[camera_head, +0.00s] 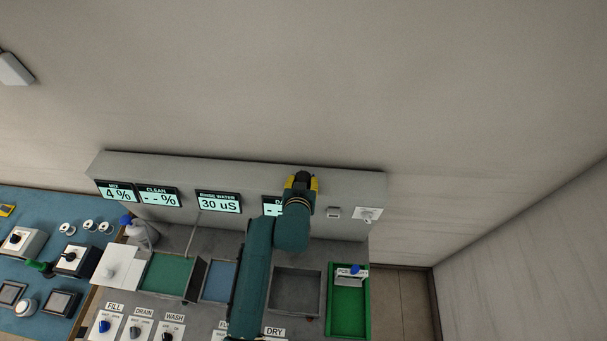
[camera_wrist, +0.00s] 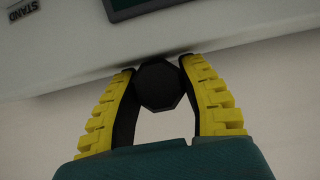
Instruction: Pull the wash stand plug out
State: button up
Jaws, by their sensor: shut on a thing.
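My gripper (camera_head: 301,182) is at the grey back panel (camera_head: 350,184) of the wash stand, to the right of the displays. In the wrist view its yellow fingers (camera_wrist: 158,68) are shut on a black, many-sided plug (camera_wrist: 158,88). The plug is close to the panel's edge. I cannot tell whether it is still seated in a socket, because its far side is hidden. A label reading "STAND" (camera_wrist: 22,10) shows on the panel in the wrist view.
The rinse water display (camera_head: 218,202) is left of my arm, which partly covers another display (camera_head: 272,206). A small white fitting (camera_head: 367,214) is to the right. Below are a grey basin (camera_head: 297,290) and a green tray (camera_head: 362,318). The wall above is clear.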

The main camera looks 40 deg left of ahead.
jog(key=o, duration=1.2)
jog(key=v, duration=1.2)
